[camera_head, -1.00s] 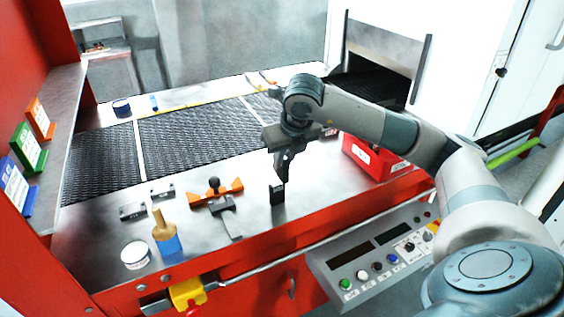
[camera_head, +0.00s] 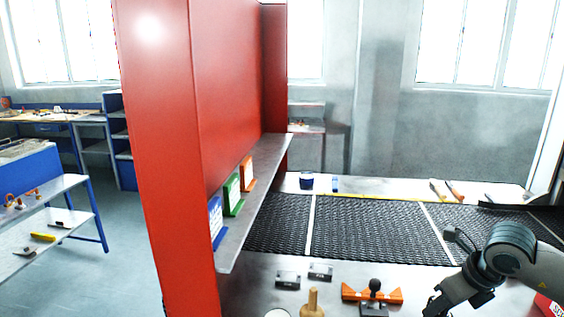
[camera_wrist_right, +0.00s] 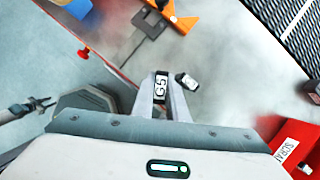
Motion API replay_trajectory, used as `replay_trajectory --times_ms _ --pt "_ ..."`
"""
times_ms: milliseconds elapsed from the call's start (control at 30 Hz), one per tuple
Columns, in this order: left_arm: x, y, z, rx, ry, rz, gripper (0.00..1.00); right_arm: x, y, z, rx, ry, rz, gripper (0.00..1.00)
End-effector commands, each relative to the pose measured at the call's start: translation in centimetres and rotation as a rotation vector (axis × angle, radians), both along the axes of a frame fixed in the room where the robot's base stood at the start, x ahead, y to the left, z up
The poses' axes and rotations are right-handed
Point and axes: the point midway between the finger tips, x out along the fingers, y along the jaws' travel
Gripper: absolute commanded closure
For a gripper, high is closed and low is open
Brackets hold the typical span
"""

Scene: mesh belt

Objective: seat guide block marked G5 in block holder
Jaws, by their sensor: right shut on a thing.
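The guide block marked G5 (camera_wrist_right: 161,88) shows in the right wrist view as a dark block with a white label, between the fingers of my right gripper (camera_wrist_right: 164,92). The gripper is shut on it. In the head view the right gripper (camera_head: 436,306) is at the lower right edge, where the block cannot be made out. An orange fixture with a black knob and grey plate (camera_head: 356,292) stands left of this gripper and may be the block holder; orange parts also show in the wrist view (camera_wrist_right: 184,22).
A second small labelled block (camera_wrist_right: 187,80) lies just right of the fingers. A red SCRAP bin (camera_wrist_right: 292,145) is at lower right. Two dark grey pieces (camera_head: 288,279) (camera_head: 320,271) and a wooden-handled tool (camera_head: 312,304) are on the table. A mesh belt (camera_head: 375,229) runs behind.

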Motion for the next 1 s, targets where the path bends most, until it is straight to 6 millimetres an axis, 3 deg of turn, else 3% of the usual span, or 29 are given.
replay_trajectory --times_ms 400,1000 --pt "0.0 0.0 -0.6 0.0 -0.001 0.0 0.65 -1.7 5.6 -2.2 0.002 -0.002 0.659 1.0" --pt "0.1 0.1 -1.5 0.001 -0.002 0.0 0.65 -5.6 12.2 -4.3 0.0 -0.001 1.686 1.0"
